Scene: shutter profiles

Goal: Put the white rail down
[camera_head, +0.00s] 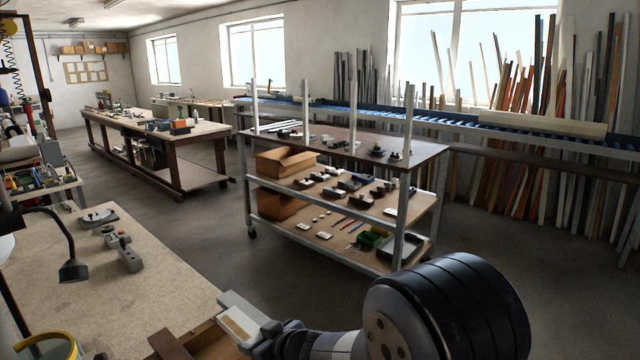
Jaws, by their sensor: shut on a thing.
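My gripper (245,322) is at the bottom middle, just off the right edge of the near workbench (135,268). It is shut on a short, pale piece that appears to be the white rail (238,326). Only a small pale face of the rail shows between the grey fingers; the rest is hidden. Brown wooden boards or box sides (185,345) show just below and left of the gripper; I cannot tell whether the rail touches them.
A dark lamp (73,268) and small grey devices (128,258) stand on the near bench, whose middle is clear. A loaded shelf trolley (345,201) with upright posts stands ahead. A long pale profile (545,124) lies on the roller conveyor at the right.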

